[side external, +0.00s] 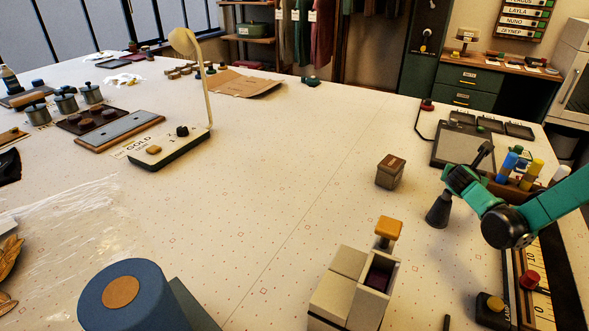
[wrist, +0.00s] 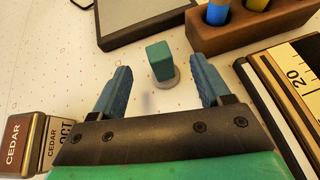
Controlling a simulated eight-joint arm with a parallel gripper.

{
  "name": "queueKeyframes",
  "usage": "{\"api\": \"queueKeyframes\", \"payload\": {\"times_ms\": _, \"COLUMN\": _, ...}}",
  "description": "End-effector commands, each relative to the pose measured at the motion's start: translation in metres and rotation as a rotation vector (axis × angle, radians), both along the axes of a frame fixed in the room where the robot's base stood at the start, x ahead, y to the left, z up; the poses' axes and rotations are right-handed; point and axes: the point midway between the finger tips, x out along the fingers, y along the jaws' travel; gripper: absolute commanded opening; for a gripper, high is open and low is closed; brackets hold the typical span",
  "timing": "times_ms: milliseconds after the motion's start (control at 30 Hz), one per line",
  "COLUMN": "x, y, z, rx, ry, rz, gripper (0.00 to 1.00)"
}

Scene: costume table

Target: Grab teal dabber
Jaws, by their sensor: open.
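The teal dabber (wrist: 160,60) stands on the pale table in the wrist view, with a teal block-shaped top above a round grey base. My gripper (wrist: 159,65) is open, with one blue finger on each side of the dabber in the picture. There is a visible gap on both sides and nothing is held. How far the fingertips are above the table is hard to tell. In the side view the end of my arm is at the right, beside the tray, and I cannot make out the dabber there.
A brown CEDAR box (side external: 390,171) stands left of my gripper. A dark-rimmed tray (side external: 437,160) and a brown holder with blue and yellow bottles (wrist: 262,28) are close beyond the dabber. A ruler-marked board (wrist: 301,78) is to the right. The middle table (side external: 270,170) is clear.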

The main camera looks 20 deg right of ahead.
Motion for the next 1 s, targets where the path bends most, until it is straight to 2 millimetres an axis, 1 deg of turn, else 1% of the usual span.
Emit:
{"api": "queueKeyframes", "payload": {"times_ms": 433, "x": 0.025, "y": -0.038, "z": -0.026, "rx": -0.015, "ry": 0.012, "rz": 0.006, "gripper": 0.70}}
{"api": "queueKeyframes", "payload": {"times_ms": 567, "x": 0.028, "y": -0.042, "z": -0.028, "rx": -0.015, "ry": 0.012, "rz": 0.008, "gripper": 0.70}}
{"api": "queueKeyframes", "payload": {"times_ms": 767, "x": 0.028, "y": -0.041, "z": -0.028, "rx": -0.014, "ry": 0.011, "rz": 0.008, "gripper": 0.70}}
{"api": "queueKeyframes", "payload": {"times_ms": 867, "x": 0.028, "y": -0.041, "z": -0.028, "rx": -0.014, "ry": 0.011, "rz": 0.008, "gripper": 0.45}}
{"api": "queueKeyframes", "payload": {"times_ms": 900, "x": 0.028, "y": -0.041, "z": -0.028, "rx": -0.014, "ry": 0.011, "rz": 0.008, "gripper": 0.33}}
{"api": "queueKeyframes", "payload": {"times_ms": 967, "x": 0.028, "y": -0.041, "z": -0.028, "rx": -0.014, "ry": 0.011, "rz": 0.008, "gripper": 0.16}}
{"api": "queueKeyframes", "payload": {"times_ms": 1000, "x": 0.028, "y": -0.041, "z": -0.028, "rx": -0.014, "ry": 0.011, "rz": 0.008, "gripper": 0.05}}
